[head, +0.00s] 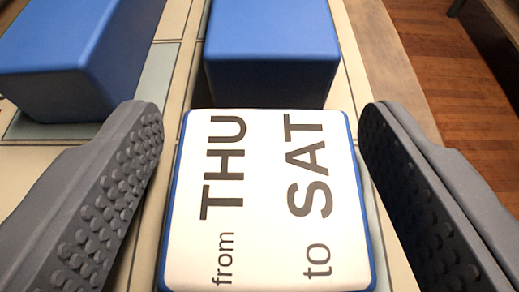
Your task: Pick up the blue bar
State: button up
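A blue bar with a white top face (268,215) lies between the fingers of my gripper (262,135) in the head view. Its face reads "from THU to SAT", turned sideways, and blue shows along its edges. My gripper is open, with one grey studded finger on each side of this bar. A narrow gap shows between each finger and the bar. The lower end of the bar is cut off by the picture's bottom edge.
A plain blue block (272,50) stands just beyond the lettered bar. Another blue block (75,55) stands at the upper left. They stand on a pale surface with printed panels (160,70). A wooden floor (450,75) shows at the right.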

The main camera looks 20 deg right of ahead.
jog(key=c, duration=0.8)
jog(key=shift+r, duration=0.1)
